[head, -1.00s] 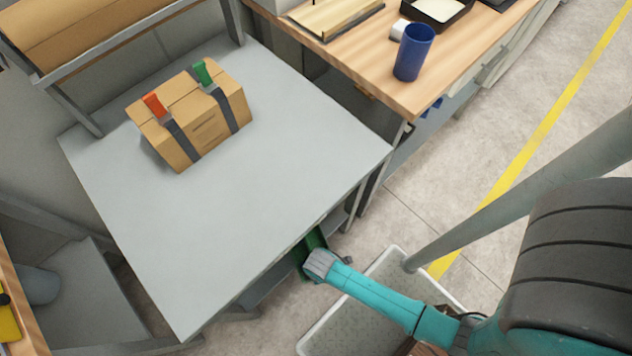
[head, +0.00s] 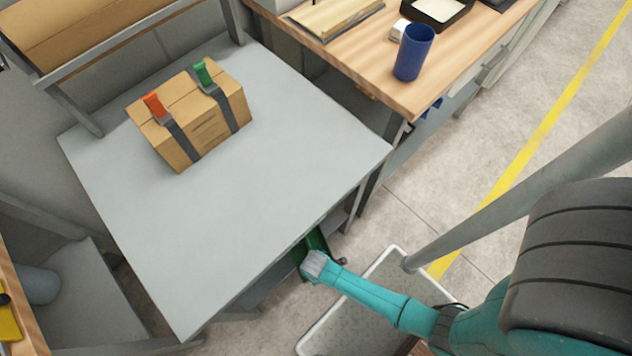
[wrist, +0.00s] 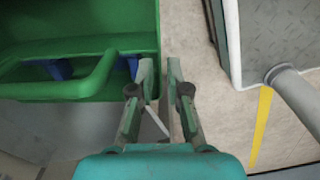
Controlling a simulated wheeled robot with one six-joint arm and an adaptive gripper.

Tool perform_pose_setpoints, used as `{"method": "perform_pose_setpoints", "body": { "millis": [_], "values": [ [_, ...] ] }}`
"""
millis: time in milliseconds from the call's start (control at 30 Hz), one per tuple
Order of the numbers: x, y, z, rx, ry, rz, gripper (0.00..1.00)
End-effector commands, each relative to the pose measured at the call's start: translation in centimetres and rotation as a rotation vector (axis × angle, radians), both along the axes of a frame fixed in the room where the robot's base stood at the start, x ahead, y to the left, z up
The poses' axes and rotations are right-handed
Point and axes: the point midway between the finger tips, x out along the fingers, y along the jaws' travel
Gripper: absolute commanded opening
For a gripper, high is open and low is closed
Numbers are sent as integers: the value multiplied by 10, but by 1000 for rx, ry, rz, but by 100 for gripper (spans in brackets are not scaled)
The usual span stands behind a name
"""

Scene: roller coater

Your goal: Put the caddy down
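The green caddy (wrist: 75,75) fills the upper left of the wrist view, with a rounded green handle bar and blue items partly seen inside. In the head view only a green strip of the caddy (head: 314,239) shows below the near edge of the grey table; the table hides the rest. My gripper (wrist: 160,66) is beside the caddy's right end. Its two fingers stand a little apart, with floor visible between them and the handle to their left, not between them. Whether a fingertip touches the caddy's wall I cannot tell.
The grey table (head: 240,190) carries a strapped cardboard box (head: 200,120) and has wide free room. A wooden bench (head: 370,70) with a blue cup (head: 413,52) stands behind. A pale grey bin (head: 345,320) is on the floor near my arm. A lower grey surface (wrist: 60,125) lies by the caddy.

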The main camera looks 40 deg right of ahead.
Motion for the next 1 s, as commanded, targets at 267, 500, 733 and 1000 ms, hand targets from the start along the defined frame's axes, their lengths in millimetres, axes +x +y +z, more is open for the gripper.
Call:
{"method": "perform_pose_setpoints", "body": {
  "millis": [267, 500, 733, 1000],
  "values": [
    [0, 0, -38, -1, 1, 0, 16],
    [0, 0, -51, 0, 0, 0, 16],
    [0, 0, -52, 1, -1, 0, 16],
    [0, 0, -52, 0, 0, 0, 0]
  ]
}}
